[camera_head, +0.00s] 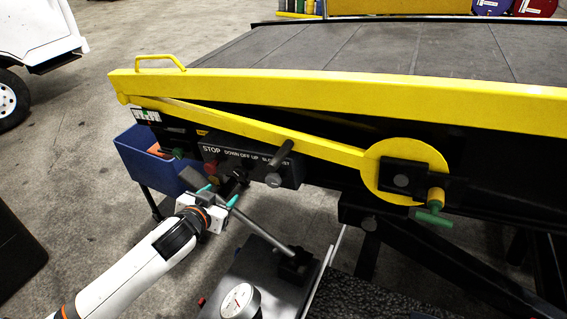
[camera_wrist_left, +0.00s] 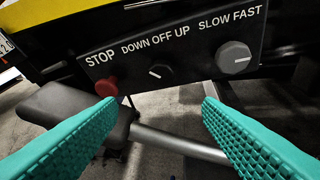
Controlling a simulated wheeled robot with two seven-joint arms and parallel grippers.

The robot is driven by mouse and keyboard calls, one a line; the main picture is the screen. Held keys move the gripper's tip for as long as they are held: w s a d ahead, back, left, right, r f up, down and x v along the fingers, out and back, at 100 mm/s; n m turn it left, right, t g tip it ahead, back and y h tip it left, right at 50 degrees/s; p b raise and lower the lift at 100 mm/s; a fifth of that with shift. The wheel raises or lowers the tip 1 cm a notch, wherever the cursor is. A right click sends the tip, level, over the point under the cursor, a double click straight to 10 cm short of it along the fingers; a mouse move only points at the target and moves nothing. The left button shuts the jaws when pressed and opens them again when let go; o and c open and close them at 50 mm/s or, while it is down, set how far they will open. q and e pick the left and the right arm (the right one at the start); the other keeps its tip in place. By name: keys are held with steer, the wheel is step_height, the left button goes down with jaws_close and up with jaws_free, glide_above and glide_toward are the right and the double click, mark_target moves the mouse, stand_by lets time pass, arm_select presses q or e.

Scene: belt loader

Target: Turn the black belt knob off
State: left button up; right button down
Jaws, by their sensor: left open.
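The black belt knob (camera_wrist_left: 160,72) sits on the control panel under the words DOWN OFF UP, with a small white mark on its left side; I cannot tell its exact setting. In the head view it is partly hidden near my gripper. My left gripper (camera_wrist_left: 158,106) is open and empty, its teal fingers apart below the knob and not touching it. The gripper also shows in the head view (camera_head: 219,193), just in front of the panel (camera_head: 290,172). My right gripper is not in view.
A red stop button (camera_wrist_left: 106,86) is left of the knob and a larger grey SLOW FAST knob (camera_wrist_left: 236,58) right of it. A metal lever (camera_wrist_left: 180,143) with a dark pad crosses below the panel. A yellow rail (camera_head: 330,88) runs above; a blue bin (camera_head: 150,165) stands left.

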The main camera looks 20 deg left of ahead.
mark_target(239, 175)
arm_select(q)
steer(key=p+x, duration=0.1)
steer(key=x, duration=0.2)
steer(key=r+x, duration=0.1)
steer(key=x, duration=0.2)
steer(key=p+x, duration=0.1)
steer(key=x, duration=0.2)
steer(key=shift+w+d+p, duration=0.15)
steer(key=shift+w+p, duration=0.15)
steer(key=shift+w, duration=0.3)
steer(key=shift+x, duration=0.8)
steer(key=shift+f, duration=0.1)
